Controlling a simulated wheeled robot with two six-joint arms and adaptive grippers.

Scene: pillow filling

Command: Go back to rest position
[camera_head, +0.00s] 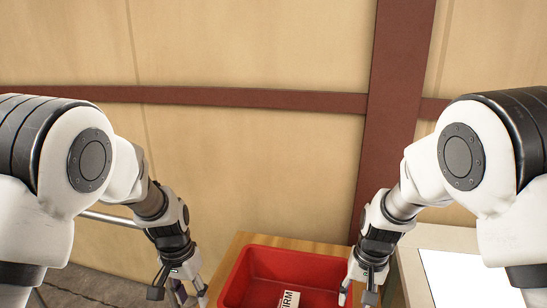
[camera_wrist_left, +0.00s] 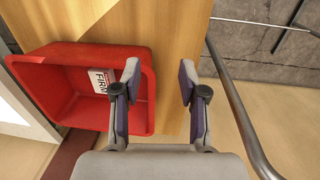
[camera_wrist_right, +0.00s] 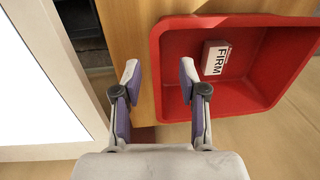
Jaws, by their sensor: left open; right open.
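My left gripper (camera_head: 188,292) hangs to the left of the red bin (camera_head: 262,262), open and empty. In the left wrist view the left gripper (camera_wrist_left: 158,82) has its fingers apart over the bin's edge and the wooden table. My right gripper (camera_head: 358,290) is at the bin's right side in the head view, open and empty. In the right wrist view the right gripper (camera_wrist_right: 158,82) has its fingers apart over the table and the bin's edge. Both arms reach forward and down.
The red bin holds a small white block marked FIRM (camera_wrist_right: 216,58) and stands on a wooden table (camera_head: 245,240). A white-topped surface (camera_head: 450,275) stands at the right. A metal rail (camera_wrist_left: 240,110) runs beside the left gripper. A beige wall (camera_head: 240,140) with brown beams is behind.

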